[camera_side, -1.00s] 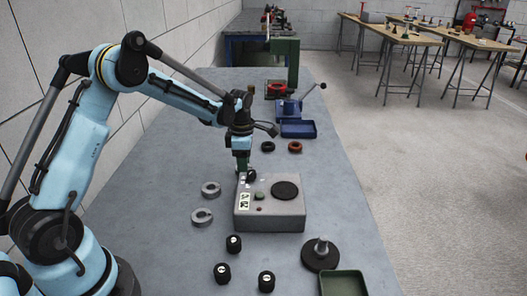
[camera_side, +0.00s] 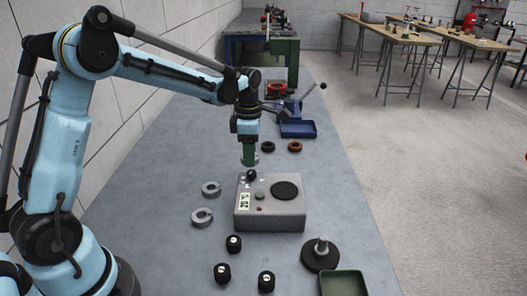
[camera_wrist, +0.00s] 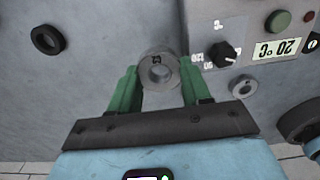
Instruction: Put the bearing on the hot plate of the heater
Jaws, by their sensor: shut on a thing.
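My gripper (camera_wrist: 160,85) is shut on the bearing (camera_wrist: 157,71), a grey metal ring held between its green fingertips. In the side view my gripper (camera_side: 249,158) hangs just behind the back left of the heater (camera_side: 270,222), and the held bearing is mostly hidden. The heater is a grey box with a round dark hot plate (camera_side: 286,190) on its top right, which is bare. Its black knob (camera_wrist: 227,55), green button (camera_wrist: 278,22) and display reading 20 °C (camera_wrist: 278,50) show in the wrist view, to the right of the bearing.
Two grey rings (camera_side: 210,188) (camera_side: 202,216) lie left of the heater. A black ring (camera_side: 268,147) and a reddish-brown ring (camera_side: 295,147) lie behind it. Several black knobbed pieces (camera_side: 233,243), a dark round stand (camera_side: 321,257) and a green tray (camera_side: 343,284) are in front.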

